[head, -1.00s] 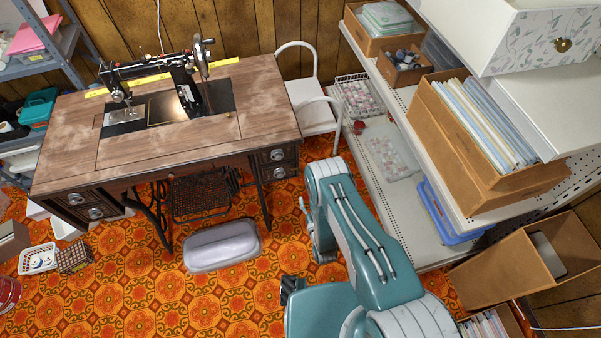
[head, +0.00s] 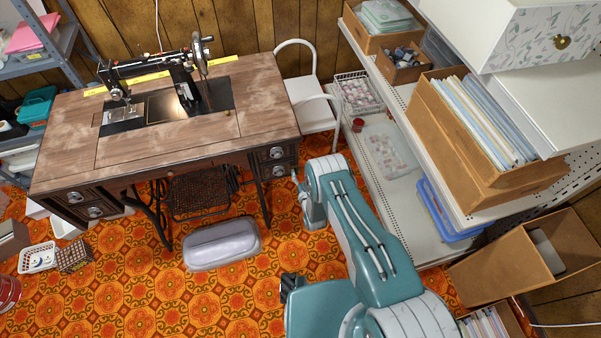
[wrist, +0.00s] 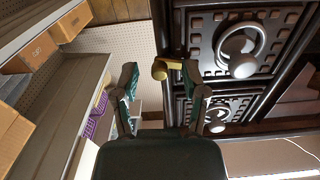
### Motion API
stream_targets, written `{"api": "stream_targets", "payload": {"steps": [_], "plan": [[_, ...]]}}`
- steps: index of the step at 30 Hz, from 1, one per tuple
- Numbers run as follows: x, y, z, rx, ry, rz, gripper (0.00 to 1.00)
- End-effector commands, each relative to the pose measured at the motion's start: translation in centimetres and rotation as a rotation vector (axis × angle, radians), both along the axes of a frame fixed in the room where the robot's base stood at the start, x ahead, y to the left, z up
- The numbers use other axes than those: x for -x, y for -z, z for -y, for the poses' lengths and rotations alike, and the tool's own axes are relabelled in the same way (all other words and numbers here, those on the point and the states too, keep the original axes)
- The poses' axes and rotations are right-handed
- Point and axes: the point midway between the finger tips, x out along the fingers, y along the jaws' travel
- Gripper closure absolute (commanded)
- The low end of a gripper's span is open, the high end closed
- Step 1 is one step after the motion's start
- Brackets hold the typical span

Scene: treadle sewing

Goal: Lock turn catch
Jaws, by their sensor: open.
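In the wrist view, a small brass turn catch (wrist: 160,70) with a rounded end sticks out beside the dark drawer front. My gripper (wrist: 161,86) is open, with one finger on each side of the catch's rounded end. The catch lies closer to the right finger, which overlaps part of it; I cannot tell whether they touch. In the head view, my arm reaches to the right side of the sewing table (head: 60,165), near its right drawers (head: 279,162). My fingertips are not clear there, and I cannot make out the catch.
Dark drawer fronts with round pulls (wrist: 242,54) stand close on the right in the wrist view. White shelving (head: 405,225) with boxes stands to the right, and a white chair (head: 315,105) behind. A grey cushion-like object (head: 222,245) lies on the patterned floor.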

Motion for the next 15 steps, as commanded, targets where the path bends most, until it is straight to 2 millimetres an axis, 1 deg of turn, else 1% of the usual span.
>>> {"api": "stream_targets", "payload": {"steps": [1,2,3,4,5,11,15], "plan": [[0.01,0.00,0.00,0.000,0.000,0.000,0.52],[0.01,0.00,0.00,0.000,0.000,0.000,0.66],[0.01,-0.01,0.00,0.000,0.000,0.000,0.84],[0.02,-0.01,0.01,0.000,0.000,0.000,0.97],[0.02,-0.01,0.01,0.000,0.000,0.000,1.00],[0.00,-0.02,-0.02,0.001,0.000,0.000,1.00],[-0.02,-0.03,-0.04,0.051,0.000,0.016,1.00]]}}
